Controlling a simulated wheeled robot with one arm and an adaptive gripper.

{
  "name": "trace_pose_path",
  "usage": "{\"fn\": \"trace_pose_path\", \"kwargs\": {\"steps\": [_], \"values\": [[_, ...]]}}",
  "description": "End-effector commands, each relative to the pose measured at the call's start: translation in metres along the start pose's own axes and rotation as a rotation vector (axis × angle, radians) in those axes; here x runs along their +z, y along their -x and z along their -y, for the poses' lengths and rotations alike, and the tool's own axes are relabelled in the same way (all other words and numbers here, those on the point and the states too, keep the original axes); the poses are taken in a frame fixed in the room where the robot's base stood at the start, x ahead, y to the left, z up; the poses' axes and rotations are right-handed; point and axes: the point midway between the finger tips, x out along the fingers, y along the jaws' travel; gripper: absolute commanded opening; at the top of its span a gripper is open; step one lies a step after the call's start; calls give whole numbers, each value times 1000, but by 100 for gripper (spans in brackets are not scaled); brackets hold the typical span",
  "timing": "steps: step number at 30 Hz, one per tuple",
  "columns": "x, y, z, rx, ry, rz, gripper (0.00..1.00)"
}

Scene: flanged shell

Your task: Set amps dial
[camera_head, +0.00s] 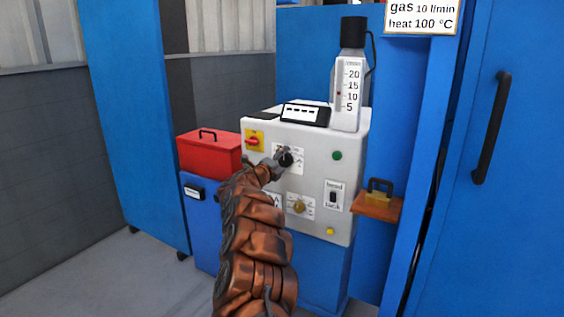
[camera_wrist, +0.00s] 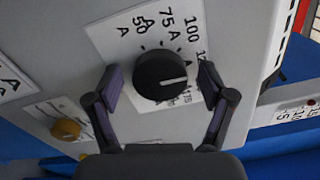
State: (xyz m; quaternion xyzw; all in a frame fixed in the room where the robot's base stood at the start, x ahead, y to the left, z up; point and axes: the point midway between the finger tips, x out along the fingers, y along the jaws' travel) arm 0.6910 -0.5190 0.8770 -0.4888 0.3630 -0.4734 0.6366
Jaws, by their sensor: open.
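The amps dial (camera_wrist: 160,76) is a round black knob on a white scale plate (camera_wrist: 106,38) marked 50 A, 75 A and 100. Its white pointer line points right in the wrist view, and other scale marks are partly hidden. My gripper (camera_wrist: 160,80) is open, with one dark finger on each side of the dial. Gaps show between the fingers and the knob. In the head view the dial (camera_head: 286,159) sits on the front of a grey machine (camera_head: 318,155), with my gripper (camera_head: 274,164) right in front of it.
A brass knob (camera_head: 299,207) is below the dial, and a red switch on a yellow plate (camera_head: 254,141) is up left. A green button (camera_head: 337,155) and a rocker switch (camera_head: 333,197) are to the right. A red toolbox (camera_head: 208,153) stands left of the machine.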

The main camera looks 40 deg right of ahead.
Motion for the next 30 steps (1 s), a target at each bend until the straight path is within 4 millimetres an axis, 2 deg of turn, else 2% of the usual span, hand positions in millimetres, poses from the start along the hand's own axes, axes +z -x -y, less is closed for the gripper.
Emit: {"fn": "trace_pose_path", "kwargs": {"steps": [5,11,30], "values": [[0,3,-1,2,0,0,81],[0,18,-1,5,-1,1,81],[1,93,0,2,-2,2,81]]}}
